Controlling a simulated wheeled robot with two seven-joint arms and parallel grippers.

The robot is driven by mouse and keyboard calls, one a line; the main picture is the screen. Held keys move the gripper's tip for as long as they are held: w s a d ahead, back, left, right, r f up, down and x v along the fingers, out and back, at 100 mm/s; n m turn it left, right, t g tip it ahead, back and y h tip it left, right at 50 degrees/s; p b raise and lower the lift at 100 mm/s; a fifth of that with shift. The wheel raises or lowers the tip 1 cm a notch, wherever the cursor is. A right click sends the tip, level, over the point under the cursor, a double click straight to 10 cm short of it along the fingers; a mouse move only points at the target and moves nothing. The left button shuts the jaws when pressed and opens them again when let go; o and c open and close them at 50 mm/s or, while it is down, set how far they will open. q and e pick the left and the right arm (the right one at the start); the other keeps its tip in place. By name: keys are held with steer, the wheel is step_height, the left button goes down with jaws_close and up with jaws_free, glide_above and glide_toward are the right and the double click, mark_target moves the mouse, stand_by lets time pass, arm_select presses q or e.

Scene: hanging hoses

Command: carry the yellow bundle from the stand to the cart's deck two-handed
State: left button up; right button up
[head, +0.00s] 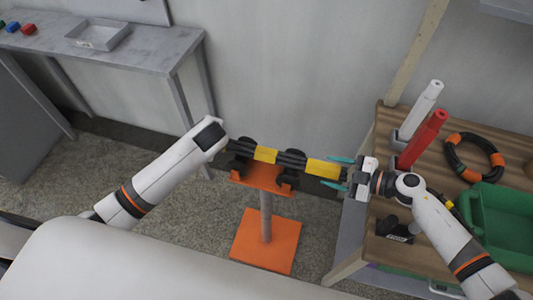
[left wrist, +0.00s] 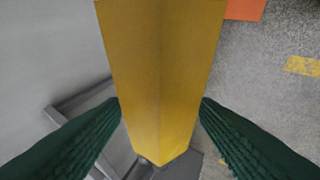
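The bundle is dark hoses with yellow bands (head: 325,168), lying across the black cradles of the orange stand (head: 266,240). My right gripper (head: 338,174) is at the bundle's right end, its teal fingers apart on either side of it. My left arm reaches to the bundle's left end, where its gripper's fingers are hidden in the head view. In the left wrist view, a yellow piece (left wrist: 160,80) lies between the green fingers of my left gripper (left wrist: 160,105). They lie close along its edges; whether they press on it cannot be told.
A wooden-topped surface (head: 400,252), possibly the cart, is at right. It carries a white post (head: 421,110), a red post (head: 422,139), a ringed hose (head: 453,158) and a green bin (head: 505,222). A grey table (head: 150,45) stands back left. Floor around the stand is clear.

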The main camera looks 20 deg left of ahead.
arm_select(q)
jaws_close()
arm_select(e)
jaws_close()
steer(key=shift+r, duration=0.1)
